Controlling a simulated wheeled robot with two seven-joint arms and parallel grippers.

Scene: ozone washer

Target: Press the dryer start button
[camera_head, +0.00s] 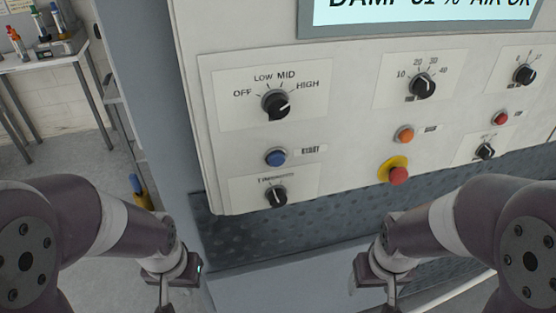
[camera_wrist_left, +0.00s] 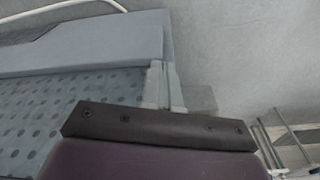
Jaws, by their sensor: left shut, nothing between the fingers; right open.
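A light control panel (camera_head: 345,135) fills the middle of the head view. It carries a round blue button (camera_head: 276,157), an orange button (camera_head: 404,133), a red button (camera_head: 500,118) and a red mushroom button on a yellow base (camera_head: 397,174). The small labels are too blurred to tell which one is the dryer start. My left gripper (camera_head: 166,296) is low at the left, below the panel and apart from every button. Its fingers (camera_wrist_left: 164,88) are shut and empty in the left wrist view. My right gripper (camera_head: 388,296) is low at the centre right, open, its fingertips partly cut off.
Black knobs, such as the OFF-LOW-MID-HIGH knob (camera_head: 276,104), surround the buttons. A display (camera_head: 420,12) is above. A perforated dark surface (camera_head: 300,222) and a pale ledge (camera_head: 290,280) lie below. A table (camera_head: 50,58) with bottles stands at the far left.

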